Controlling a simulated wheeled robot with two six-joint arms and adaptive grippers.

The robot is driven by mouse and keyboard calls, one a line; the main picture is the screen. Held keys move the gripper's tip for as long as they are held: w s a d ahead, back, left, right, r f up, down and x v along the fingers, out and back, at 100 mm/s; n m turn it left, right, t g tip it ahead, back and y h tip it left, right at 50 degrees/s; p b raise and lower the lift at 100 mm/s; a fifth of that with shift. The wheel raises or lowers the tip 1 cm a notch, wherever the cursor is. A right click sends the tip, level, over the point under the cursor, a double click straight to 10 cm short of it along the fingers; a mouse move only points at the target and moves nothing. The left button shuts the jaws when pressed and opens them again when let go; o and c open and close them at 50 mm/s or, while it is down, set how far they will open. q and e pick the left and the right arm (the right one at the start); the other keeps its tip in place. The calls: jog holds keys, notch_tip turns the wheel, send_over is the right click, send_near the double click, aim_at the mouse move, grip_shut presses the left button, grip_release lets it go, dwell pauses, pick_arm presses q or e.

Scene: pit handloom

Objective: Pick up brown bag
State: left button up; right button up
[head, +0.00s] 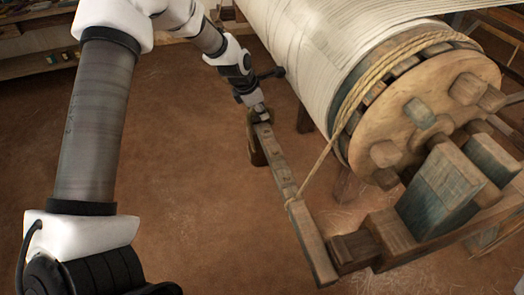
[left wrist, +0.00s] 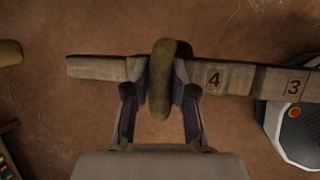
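The brown bag (head: 256,146) hangs over a wooden bar (head: 283,176) near the bar's far end in the head view. In the left wrist view the bag (left wrist: 161,78) lies across the bar (left wrist: 105,69), beside the marking 4. My left gripper (head: 259,110) is at the bag from above. Its fingers (left wrist: 162,88) stand on either side of the bag and close in against it, with no clear gap. The bag still rests at the bar. My right gripper is not in view.
A large cloth-wrapped wooden roller (head: 425,105) of the loom stands at the right, close to the bar. A rope (head: 325,155) runs from the roller to the bar. Bare brown floor (head: 200,190) lies left of the bar.

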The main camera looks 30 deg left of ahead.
pick_arm(q)
grip_shut()
jog(key=shift+w+r, duration=0.1)
jog(key=shift+r, duration=0.1)
